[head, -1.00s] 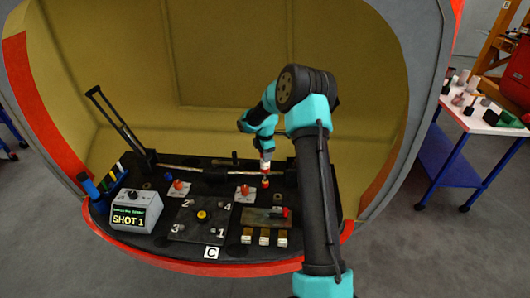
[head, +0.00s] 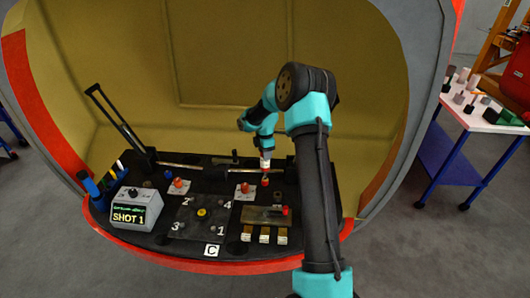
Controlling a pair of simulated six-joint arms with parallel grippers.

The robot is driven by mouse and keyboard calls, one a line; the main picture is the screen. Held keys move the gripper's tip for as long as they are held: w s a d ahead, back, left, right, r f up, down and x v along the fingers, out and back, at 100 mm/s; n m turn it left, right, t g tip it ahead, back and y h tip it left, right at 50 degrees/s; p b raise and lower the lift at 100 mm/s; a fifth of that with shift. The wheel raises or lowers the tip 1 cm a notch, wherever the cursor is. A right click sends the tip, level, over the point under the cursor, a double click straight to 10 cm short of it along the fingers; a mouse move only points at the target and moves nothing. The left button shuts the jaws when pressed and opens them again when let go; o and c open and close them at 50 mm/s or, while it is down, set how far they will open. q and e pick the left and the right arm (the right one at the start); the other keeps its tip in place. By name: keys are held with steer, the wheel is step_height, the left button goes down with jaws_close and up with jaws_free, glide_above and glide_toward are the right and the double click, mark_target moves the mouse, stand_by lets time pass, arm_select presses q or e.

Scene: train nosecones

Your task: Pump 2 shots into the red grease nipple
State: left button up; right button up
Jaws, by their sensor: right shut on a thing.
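My right gripper (head: 265,160) points down over the back right part of the dark bench. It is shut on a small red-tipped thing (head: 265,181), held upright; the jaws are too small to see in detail. I cannot tell whether its tip touches anything below. Two orange-red knobs stand on pale plates, one at the left (head: 178,183) and one just left of my gripper (head: 245,188). Another small red part (head: 285,211) lies at the front right. I cannot tell which of these is the red grease nipple. A grey counter box (head: 137,208) reads "SHOT 1". My left gripper is out of view.
A long black lever (head: 120,118) rises at the back left. Blue-handled tools (head: 92,188) stand at the left edge. Several pale blocks (head: 265,236) line the front right.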

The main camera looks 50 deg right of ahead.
steer(key=shift+f, duration=0.35)
stand_by(0.5)
steer(key=shift+r, duration=2.8)
